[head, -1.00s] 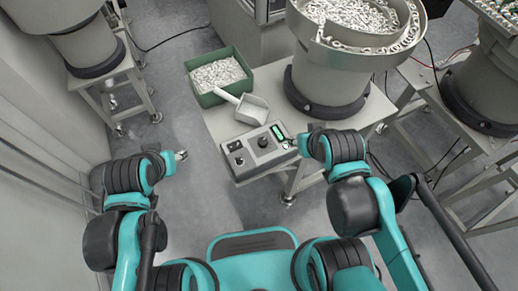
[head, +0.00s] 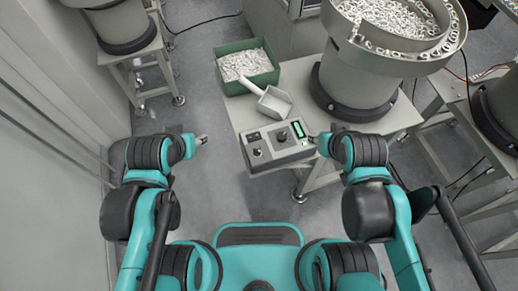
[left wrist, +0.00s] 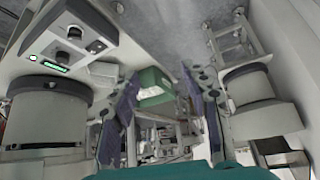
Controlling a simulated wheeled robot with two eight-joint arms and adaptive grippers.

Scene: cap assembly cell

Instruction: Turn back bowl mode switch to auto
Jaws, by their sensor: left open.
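A grey control box (head: 262,163) with a dark panel sits at the front edge of the table. The box shows in the left wrist view (left wrist: 103,50) at the upper left. My left gripper (head: 201,140) is open and empty, left of the box and apart from it. Its spread fingers show in the left wrist view (left wrist: 160,82). My right gripper (head: 322,144) is close to the box's right end; its fingers are mostly hidden.
A white scoop (head: 272,102) lies behind the box on the table (head: 240,117). A green bin (head: 249,83) of white parts stands at the back left. A large bowl feeder (head: 352,84) stands to the right.

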